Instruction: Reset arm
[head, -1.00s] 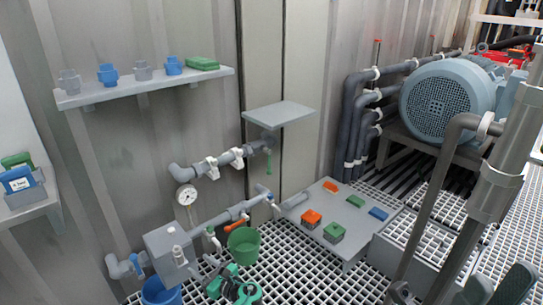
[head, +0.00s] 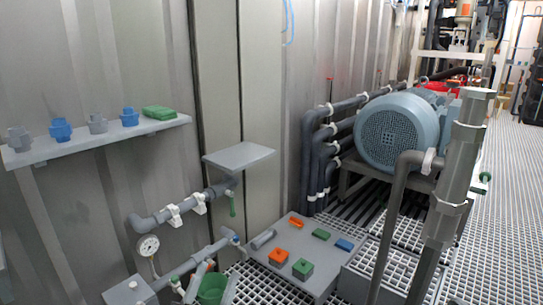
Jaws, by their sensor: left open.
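My left gripper (head: 212,281) shows at the bottom edge of the head view, left of centre. Only two grey finger parts show, apart from each other, in front of the green bucket (head: 211,290). The gripper is open, and I see nothing held between the fingers. The rest of this arm is cut off by the lower edge. My right gripper is not in view.
A wall shelf (head: 100,143) bears several blue and grey fittings and a green block (head: 159,112). Grey pipes with a gauge (head: 148,246) run along the wall. A low grey table (head: 318,265) bears coloured blocks. A blue motor (head: 400,132) stands behind. Open grating lies right.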

